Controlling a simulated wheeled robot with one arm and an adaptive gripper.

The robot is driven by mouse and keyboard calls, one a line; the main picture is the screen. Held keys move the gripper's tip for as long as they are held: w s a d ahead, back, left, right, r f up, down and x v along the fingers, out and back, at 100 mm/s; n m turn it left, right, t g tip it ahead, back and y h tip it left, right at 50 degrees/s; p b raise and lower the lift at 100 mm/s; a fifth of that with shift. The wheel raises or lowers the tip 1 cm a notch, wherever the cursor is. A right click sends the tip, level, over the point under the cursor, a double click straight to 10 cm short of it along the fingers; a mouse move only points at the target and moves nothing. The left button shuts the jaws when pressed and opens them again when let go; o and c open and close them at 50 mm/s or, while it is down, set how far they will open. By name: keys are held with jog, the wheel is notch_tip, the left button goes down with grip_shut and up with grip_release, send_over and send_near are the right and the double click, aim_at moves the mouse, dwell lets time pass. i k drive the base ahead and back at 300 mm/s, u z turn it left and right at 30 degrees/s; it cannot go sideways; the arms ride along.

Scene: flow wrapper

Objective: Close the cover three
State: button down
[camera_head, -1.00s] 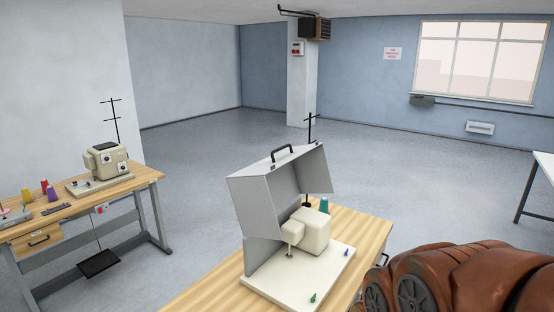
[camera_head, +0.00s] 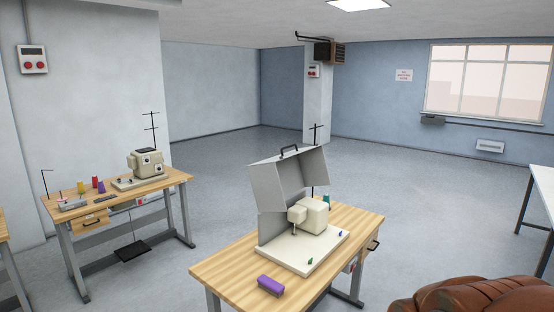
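A grey cover (camera_head: 268,187) with a dark handle on top stands tilted up and open over a cream sewing machine (camera_head: 315,214). The machine sits on a pale base plate (camera_head: 301,258) on a wooden table (camera_head: 229,265). The cover is behind and to the left of the machine head, whose front is exposed. No mark that names this cover shows. My gripper is not in view; a brown part of my own body shows at the lower right.
Another wooden table (camera_head: 75,213) with a sewing machine (camera_head: 146,163) and thread spools stands at the left. A white table (camera_head: 545,188) stands at the right. The floor (camera_head: 400,215) between is clear.

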aim_at(274, 179)
jog(key=u, duration=0.8)
jog(key=i, duration=0.95)
jog(key=u, duration=0.1)
